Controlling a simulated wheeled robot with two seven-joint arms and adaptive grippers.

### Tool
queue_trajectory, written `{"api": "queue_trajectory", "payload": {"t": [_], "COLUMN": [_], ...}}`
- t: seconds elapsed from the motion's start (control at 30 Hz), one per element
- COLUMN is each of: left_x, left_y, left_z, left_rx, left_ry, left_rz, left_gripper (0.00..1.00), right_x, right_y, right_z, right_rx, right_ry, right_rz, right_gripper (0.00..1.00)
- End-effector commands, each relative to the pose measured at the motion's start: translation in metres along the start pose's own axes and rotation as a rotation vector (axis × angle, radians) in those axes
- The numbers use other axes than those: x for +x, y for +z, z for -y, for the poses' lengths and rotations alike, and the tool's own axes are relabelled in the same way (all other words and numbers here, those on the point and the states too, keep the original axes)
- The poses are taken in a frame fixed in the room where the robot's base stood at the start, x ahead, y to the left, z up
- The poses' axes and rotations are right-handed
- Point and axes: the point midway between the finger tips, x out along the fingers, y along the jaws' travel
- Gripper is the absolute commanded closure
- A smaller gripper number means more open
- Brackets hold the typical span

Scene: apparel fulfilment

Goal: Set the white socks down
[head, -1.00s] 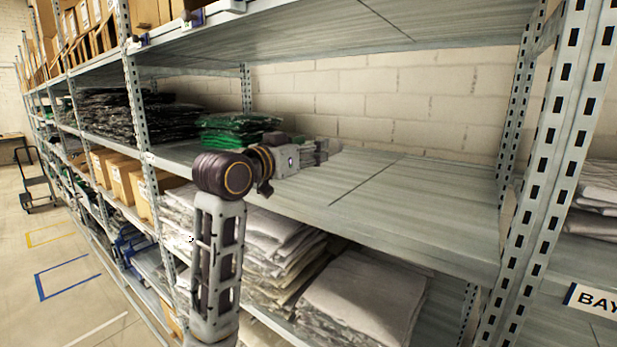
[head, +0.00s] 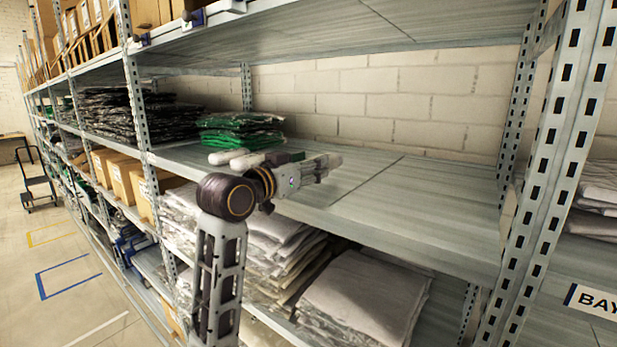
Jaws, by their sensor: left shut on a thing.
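My left gripper (head: 323,168) reaches over the middle shelf and is shut on the white socks (head: 335,159). Only a small pale part of the socks shows at the fingertips; the fingers hide the rest. The socks are low over the bare shelf board (head: 400,205), and I cannot tell whether they touch it. My right gripper is out of view.
Pale rolled items (head: 228,156) and a dark one (head: 287,157) lie on the shelf just behind my left arm. Green packs (head: 240,130) are stacked behind them. A perforated upright (head: 560,150) stands at right. The board right of the gripper is clear.

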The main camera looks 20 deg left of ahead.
Motion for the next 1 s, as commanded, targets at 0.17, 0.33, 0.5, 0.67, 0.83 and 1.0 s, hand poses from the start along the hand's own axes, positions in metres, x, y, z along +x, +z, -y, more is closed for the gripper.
{"api": "queue_trajectory", "payload": {"t": [0.17,0.33,0.5,0.67,0.83,1.0], "left_x": [0.0,0.0,0.0,0.0,0.0,0.0], "left_y": [0.017,0.025,0.026,0.026,0.029,0.029], "left_z": [0.0,0.0,0.0,0.0,0.0,0.0], "left_rx": [-0.002,-0.002,-0.001,-0.001,0.0,-0.001], "left_ry": [0.0,0.0,0.0,0.0,0.0,0.0], "left_rz": [0.002,0.001,0.0,0.0,0.0,0.0], "left_gripper": [0.74,0.74,0.74,0.74,0.74,0.32], "right_x": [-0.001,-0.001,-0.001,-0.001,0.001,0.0], "right_y": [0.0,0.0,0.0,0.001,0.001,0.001], "right_z": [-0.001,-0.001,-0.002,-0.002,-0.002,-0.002], "right_rx": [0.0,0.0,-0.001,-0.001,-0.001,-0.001], "right_ry": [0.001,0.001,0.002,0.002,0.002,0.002], "right_rz": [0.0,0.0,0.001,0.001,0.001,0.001], "right_gripper": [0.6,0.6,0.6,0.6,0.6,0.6]}}
